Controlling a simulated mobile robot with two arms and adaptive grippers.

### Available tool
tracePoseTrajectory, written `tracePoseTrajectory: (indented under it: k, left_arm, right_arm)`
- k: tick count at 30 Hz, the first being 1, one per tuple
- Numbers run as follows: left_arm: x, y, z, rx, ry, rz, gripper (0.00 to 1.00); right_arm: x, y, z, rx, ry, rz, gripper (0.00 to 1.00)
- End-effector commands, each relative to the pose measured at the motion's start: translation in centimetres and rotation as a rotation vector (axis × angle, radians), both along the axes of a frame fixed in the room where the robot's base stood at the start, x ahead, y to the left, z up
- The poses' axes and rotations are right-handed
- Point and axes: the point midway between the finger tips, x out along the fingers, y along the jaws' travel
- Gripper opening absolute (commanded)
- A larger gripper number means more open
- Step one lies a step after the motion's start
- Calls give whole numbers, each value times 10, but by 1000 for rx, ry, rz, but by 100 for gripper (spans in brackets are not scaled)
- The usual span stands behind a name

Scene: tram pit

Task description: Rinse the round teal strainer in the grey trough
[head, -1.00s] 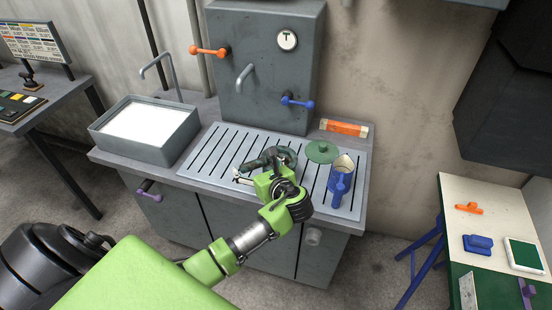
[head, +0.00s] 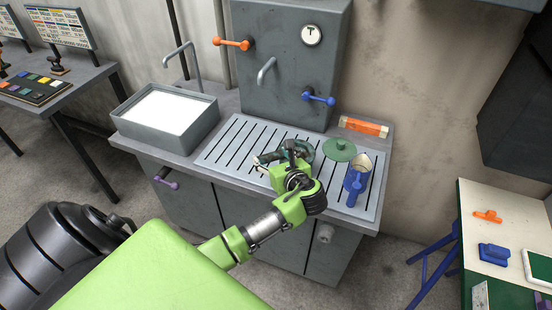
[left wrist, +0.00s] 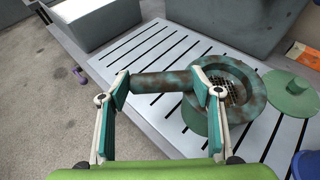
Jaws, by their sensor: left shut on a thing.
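The round teal strainer (left wrist: 232,85) has brownish stains, a mesh middle and a thick handle. In the head view it is small and partly hidden by my gripper (head: 304,150). My left gripper (left wrist: 160,86) is shut on the strainer's handle, with a finger at either side in the left wrist view. The strainer is over the slatted drainboard, above or on a green vessel (left wrist: 194,116); I cannot tell whether they touch. The grey trough (head: 168,140) stands at the counter's left end, its inside bright white. My right gripper is not in view.
Behind are a grey cabinet with a spout (head: 266,70) and orange (head: 232,43) and blue (head: 318,97) levers. A curved tap (head: 180,52) rises behind the trough. The left drainboard (head: 225,150) is clear.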

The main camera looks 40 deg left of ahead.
Motion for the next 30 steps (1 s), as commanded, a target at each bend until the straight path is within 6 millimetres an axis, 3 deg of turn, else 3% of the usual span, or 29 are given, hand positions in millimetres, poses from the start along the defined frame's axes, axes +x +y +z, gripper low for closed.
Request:
tracePoseTrajectory:
  k: [6,15,24,30]
  left_arm:
    - [0,-1,27,0,-8,-1,37]
    - [-43,-32,87,-4,-8,-4,37]
    - [-96,-69,113,-2,-2,-2,37]
    - [-111,-80,123,-1,-1,-1,37]
  right_arm:
    - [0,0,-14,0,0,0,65]
    - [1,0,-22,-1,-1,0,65]
    - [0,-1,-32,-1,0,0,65]
    - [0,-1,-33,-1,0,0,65]
